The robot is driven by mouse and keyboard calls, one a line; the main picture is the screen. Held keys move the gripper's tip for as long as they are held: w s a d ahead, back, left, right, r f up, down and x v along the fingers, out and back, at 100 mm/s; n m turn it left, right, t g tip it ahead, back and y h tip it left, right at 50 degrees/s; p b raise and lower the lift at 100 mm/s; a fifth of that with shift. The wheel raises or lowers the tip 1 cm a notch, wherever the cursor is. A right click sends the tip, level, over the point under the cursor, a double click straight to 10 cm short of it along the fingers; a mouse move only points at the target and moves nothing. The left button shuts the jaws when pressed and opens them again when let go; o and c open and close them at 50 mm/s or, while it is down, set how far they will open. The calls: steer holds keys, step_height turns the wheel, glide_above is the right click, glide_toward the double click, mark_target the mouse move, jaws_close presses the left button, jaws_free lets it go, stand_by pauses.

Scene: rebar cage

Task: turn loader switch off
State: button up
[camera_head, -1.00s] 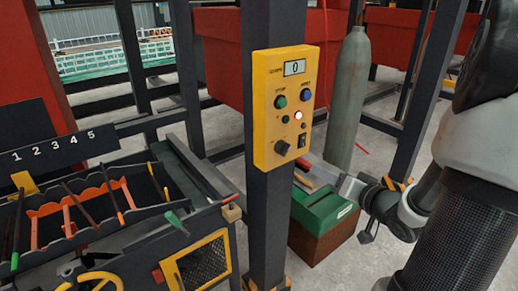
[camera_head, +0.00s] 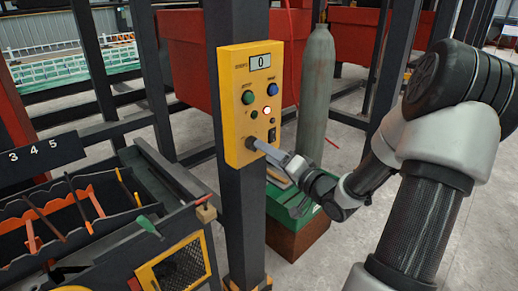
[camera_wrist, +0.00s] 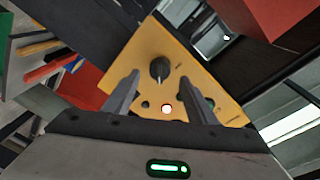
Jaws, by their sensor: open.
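A yellow control box (camera_head: 233,105) is fixed to a dark post. Its black rotary knob (camera_head: 250,143) is at the lower left, and a black rocker switch (camera_head: 272,134) is at the lower right. The labels are too small to tell which is the loader switch. My gripper (camera_head: 262,147) is open at the box's lower part, close to the knob. In the wrist view the knob (camera_wrist: 160,68) appears between the tips of my open gripper (camera_wrist: 158,78), with its pale pointer mark towards the gripper. I cannot tell whether the fingers touch it.
The box carries a display (camera_head: 260,62) reading 0, a green button (camera_head: 248,97), a blue button (camera_head: 272,89) and a lit lamp (camera_head: 267,111). A grey gas cylinder (camera_head: 317,95) stands behind right. A tool rack (camera_head: 75,225) is at left, and a green box (camera_head: 290,209) below.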

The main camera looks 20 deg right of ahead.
steer(key=x, duration=0.4)
steer(key=shift+w, duration=0.4)
steer(key=c, duration=1)
